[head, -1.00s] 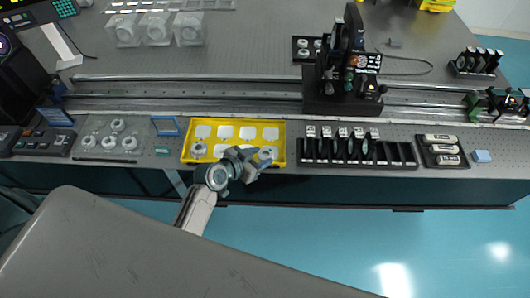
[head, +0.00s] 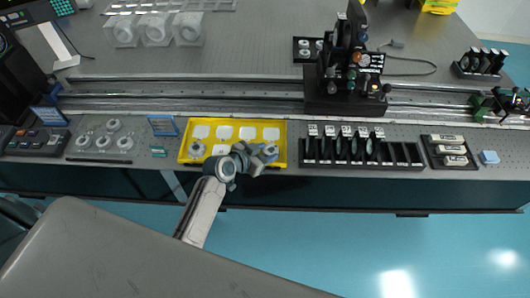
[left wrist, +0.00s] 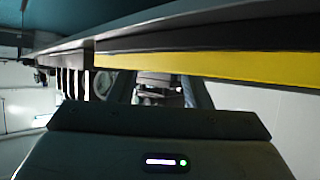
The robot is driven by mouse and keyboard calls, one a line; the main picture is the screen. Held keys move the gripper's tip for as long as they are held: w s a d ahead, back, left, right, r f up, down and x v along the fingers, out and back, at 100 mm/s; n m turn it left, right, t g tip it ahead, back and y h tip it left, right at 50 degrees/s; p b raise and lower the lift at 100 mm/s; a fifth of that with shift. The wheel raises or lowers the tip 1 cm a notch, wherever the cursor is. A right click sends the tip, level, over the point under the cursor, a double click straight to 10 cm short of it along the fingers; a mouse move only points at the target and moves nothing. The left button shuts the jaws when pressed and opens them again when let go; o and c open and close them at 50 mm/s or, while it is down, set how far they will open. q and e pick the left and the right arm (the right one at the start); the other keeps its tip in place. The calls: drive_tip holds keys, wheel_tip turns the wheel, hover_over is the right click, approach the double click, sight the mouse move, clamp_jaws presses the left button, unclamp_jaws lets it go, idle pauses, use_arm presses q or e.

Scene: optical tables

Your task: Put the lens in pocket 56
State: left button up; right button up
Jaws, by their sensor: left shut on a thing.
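My left gripper (head: 262,158) is at the front right of the yellow tray (head: 232,166), its fingers over the tray's front edge. It is shut on a round grey-rimmed lens (head: 270,149) at the front right pocket. I cannot tell whether the lens rests in the pocket or is just above it. A second similar ring-shaped piece (head: 197,149) sits in the front left pocket. In the left wrist view the tray's yellow side (left wrist: 210,66) runs above the fingers, and the held piece (left wrist: 158,88) shows only partly between them. Pocket numbers are not readable. My right gripper is not in view.
A black slotted rack (head: 345,160) with several upright optics stands right of the tray. A dark box (head: 446,159) lies beyond it. A clear plate (head: 104,150) with several round pieces lies to the left. A rail with a tall black optical stage (head: 345,95) runs behind.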

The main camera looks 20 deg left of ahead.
use_arm(q)
drive_tip(key=o, duration=0.6)
drive_tip(key=shift+f, duration=0.15)
drive_tip(key=shift+o, duration=0.4)
drive_tip(key=shift+s+a+r, duration=0.15)
drive_tip(key=shift+s+r, duration=0.05)
drive_tip(key=shift+s, duration=0.1)
drive_tip(key=b+v, duration=0.2)
drive_tip(key=v, duration=0.9)
drive_tip(key=shift+r, duration=0.25)
drive_tip(key=shift+s+a, duration=0.1)
